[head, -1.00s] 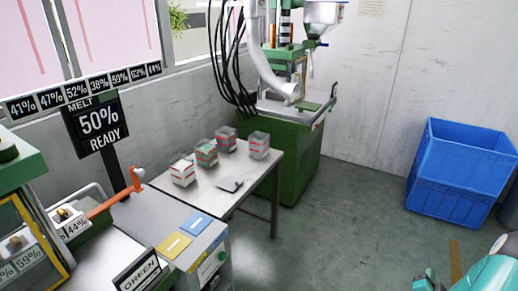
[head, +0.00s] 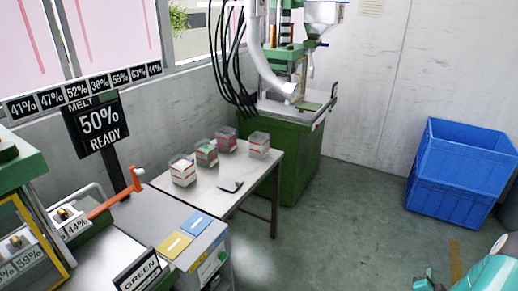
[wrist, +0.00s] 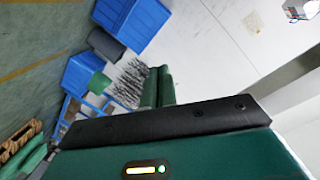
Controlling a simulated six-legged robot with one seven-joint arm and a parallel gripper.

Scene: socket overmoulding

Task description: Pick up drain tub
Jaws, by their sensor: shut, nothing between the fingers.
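Several small clear tubs with red-striped labels stand on the small table in the head view: one front left (head: 182,170), one with green on it (head: 206,152), one at the back (head: 227,139) and one at right (head: 259,145). I cannot tell which, if any, is the drain tub. My gripper (wrist: 158,70) shows in the wrist view as two dark green fingers side by side, shut and empty. It is away from the table and points toward blue crates (wrist: 90,75). No tub on the table shows clearly in the wrist view.
A grey cabinet with coloured plates (head: 190,225) is in front. Stacked blue crates (head: 455,175) stand at right. The floor between is clear.

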